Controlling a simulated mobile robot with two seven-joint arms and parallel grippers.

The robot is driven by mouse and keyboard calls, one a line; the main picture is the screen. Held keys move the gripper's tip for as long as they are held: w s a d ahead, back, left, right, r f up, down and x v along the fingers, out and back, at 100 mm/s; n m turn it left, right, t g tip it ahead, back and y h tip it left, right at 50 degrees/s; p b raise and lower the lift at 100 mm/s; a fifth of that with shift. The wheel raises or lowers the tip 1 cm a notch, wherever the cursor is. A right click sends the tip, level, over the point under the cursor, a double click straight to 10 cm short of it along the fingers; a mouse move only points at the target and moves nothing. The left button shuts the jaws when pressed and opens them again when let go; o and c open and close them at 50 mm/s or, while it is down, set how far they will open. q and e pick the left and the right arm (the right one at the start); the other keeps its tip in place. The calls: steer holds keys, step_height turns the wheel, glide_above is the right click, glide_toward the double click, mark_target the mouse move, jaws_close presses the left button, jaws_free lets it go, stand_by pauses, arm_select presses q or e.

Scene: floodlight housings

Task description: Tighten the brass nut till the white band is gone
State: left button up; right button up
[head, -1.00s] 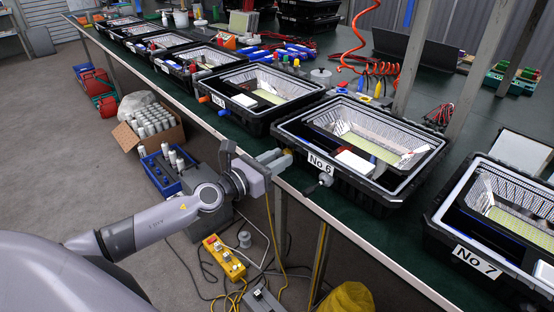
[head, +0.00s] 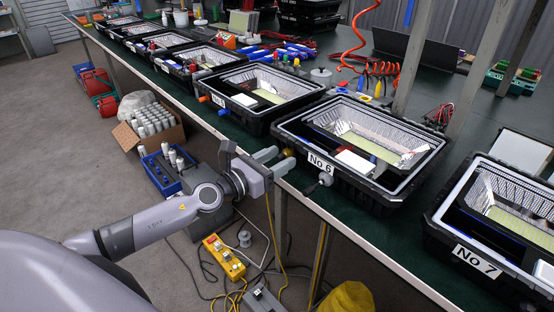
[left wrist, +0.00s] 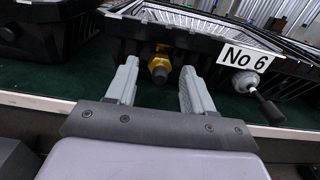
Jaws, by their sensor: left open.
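The brass nut (head: 289,153) is on the front wall of the black housing No 6 (head: 345,190). In the left wrist view the nut (left wrist: 158,70) sits left of the No 6 label, on a yellow brass fitting. I can make out no white band around it at this size. My left gripper (head: 278,160) is open just in front of the nut. In the left wrist view its two grey fingers (left wrist: 158,85) stand apart, one on each side of the nut in the picture, with gaps between. My right gripper is not in view.
A grey knob with a dark handle (left wrist: 257,90) sticks out right of the nut, below the label. Housing No 7 (head: 480,262) stands to the right, and more housings line the green table to the left. A coiled orange hose (head: 375,68) hangs behind No 6.

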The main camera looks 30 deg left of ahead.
arm_select(q)
steer(key=b+v, duration=0.1)
steer(key=v, duration=0.6)
stand_by(0.6)
steer(key=s+d+f+m+g+y, duration=0.15)
steer(key=s+d+f+m, duration=0.4)
steer(key=m, duration=0.65)
steer(key=s+d+f+m+g+y, duration=0.1)
steer(key=s+d+f+m+g, duration=0.15)
steer(key=s+f+m, duration=0.75)
steer(key=s+d+f+m+g+y, duration=0.1)
steer(key=s+d+f+m+g, duration=0.3)
steer(key=m, duration=1)
step_height(320, 180, up, 10)
steer(key=a+n+t+p, duration=0.1)
steer(key=a+p, duration=0.1)
steer(key=p, duration=1.1)
steer(key=shift+s+p, duration=0.3)
steer(key=shift+s, duration=0.1)
